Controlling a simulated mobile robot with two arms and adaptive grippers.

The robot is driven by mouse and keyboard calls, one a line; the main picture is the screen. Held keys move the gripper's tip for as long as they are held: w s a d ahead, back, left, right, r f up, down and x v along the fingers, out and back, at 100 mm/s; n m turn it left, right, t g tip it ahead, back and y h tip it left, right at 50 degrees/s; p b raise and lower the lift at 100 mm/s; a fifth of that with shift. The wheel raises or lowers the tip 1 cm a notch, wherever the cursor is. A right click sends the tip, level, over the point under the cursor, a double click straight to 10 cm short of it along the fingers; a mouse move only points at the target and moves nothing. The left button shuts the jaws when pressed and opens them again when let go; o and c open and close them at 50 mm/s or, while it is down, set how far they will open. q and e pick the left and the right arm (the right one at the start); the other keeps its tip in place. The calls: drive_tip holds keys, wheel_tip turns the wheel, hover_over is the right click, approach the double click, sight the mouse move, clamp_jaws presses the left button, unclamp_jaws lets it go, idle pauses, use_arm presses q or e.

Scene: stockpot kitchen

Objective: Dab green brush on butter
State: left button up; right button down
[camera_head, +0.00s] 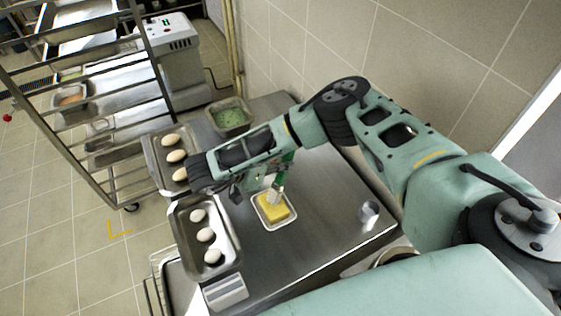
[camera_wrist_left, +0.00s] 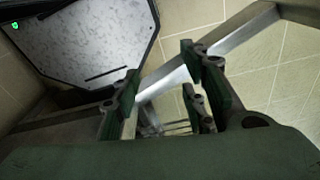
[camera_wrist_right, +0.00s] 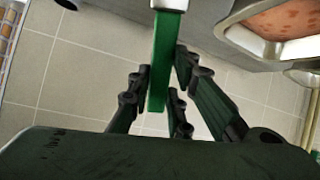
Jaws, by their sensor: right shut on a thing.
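My right gripper (camera_head: 268,182) is shut on the green handle of the brush (camera_wrist_right: 163,65), which hangs between its fingers in the right wrist view. In the head view the brush's pale head (camera_head: 277,194) points down at the yellow butter (camera_head: 276,211). It overlaps the far part of the butter; whether it touches or hovers just above, I cannot tell.
A pan with green contents (camera_head: 232,117) is at the back. A tray rack (camera_head: 105,110) stands beyond. Table right of the butter is clear.

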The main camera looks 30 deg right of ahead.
drive_tip(key=shift+f+b, duration=0.45)
idle(1.4)
drive_tip(key=shift+r+p, duration=0.6)
drive_tip(key=shift+r, duration=2.95)
